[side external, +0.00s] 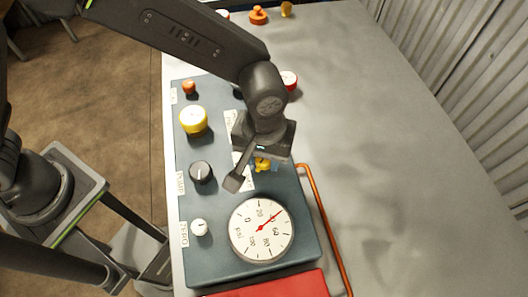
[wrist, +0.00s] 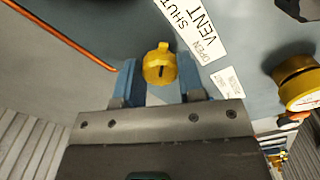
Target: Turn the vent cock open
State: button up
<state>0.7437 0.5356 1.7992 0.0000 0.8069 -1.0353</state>
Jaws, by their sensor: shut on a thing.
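The vent cock (wrist: 159,67) is a small yellow knob with a dark slot and a short tab. In the wrist view it sits between the blue finger pads of my gripper (wrist: 158,78), which is shut on it. A white label (wrist: 194,27) reading VENT, SHUT and OPEN lies beside it. In the side view the cock (side external: 262,164) shows partly below my gripper (side external: 264,155), which hides the rest of it and part of its label. I cannot tell how far the cock is turned.
The blue-grey panel (side external: 212,259) carries a round gauge (side external: 248,246), a black knob (side external: 201,172), a white knob (side external: 199,227) and a yellow knob (side external: 194,120). An orange pipe (side external: 322,225) runs along its right edge. The grey table (side external: 400,150) is clear to the right.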

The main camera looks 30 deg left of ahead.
jog(key=m, duration=0.9)
jog(key=shift+m, duration=0.3)
jog(key=m, duration=0.4)
jog(key=shift+m, duration=2)
jog(key=o, duration=0.9)
notch_tip(320, 180, up, 14)
jog(key=shift+f, duration=0.1)
